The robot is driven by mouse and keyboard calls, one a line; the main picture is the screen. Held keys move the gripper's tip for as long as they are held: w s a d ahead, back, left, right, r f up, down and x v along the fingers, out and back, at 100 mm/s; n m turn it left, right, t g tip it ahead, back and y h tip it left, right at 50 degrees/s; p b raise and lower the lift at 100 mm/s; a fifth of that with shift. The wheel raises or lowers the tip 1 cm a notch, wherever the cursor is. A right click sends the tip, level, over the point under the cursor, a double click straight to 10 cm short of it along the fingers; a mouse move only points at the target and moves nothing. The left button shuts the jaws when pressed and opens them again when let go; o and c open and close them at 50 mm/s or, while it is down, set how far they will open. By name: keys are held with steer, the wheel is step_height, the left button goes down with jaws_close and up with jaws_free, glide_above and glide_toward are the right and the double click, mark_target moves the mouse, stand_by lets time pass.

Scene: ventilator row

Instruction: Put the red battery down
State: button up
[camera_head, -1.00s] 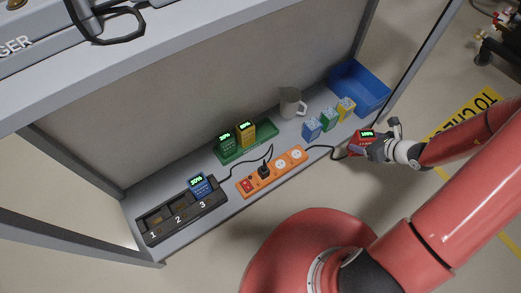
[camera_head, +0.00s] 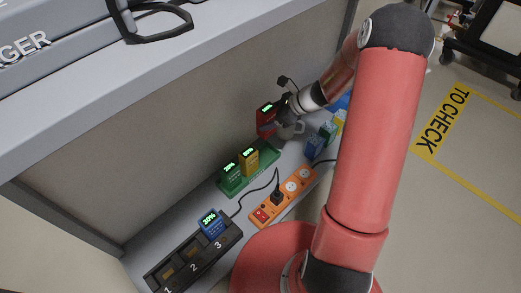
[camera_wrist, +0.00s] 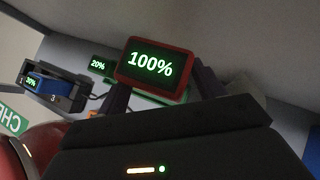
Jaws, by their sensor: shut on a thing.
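The red battery (camera_head: 266,118) is between the jaws of my gripper (camera_head: 277,117), held above the shelf near the green tray's right end. In the wrist view the red battery (camera_wrist: 156,67) shows a screen reading 100%, with a dark finger of my gripper (camera_wrist: 160,95) on each side. My gripper is shut on it. The green tray (camera_head: 262,168) holds a green battery (camera_head: 231,177) and a yellow battery (camera_head: 249,160). Whether the red battery touches anything below is hard to tell, but it appears raised.
A black charger (camera_head: 185,262) with numbered slots holds a blue battery (camera_head: 212,223) at slot 3. An orange power strip (camera_head: 283,197) lies in front of the tray.

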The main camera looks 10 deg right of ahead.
step_height(320, 180, down, 14)
steer(key=b, duration=0.2)
steer(key=shift+f+b, duration=0.1)
steer(key=shift+b, duration=0.3)
steer(key=shift+f, duration=0.2)
steer(key=o, duration=1.1)
steer(key=shift+r, duration=0.15)
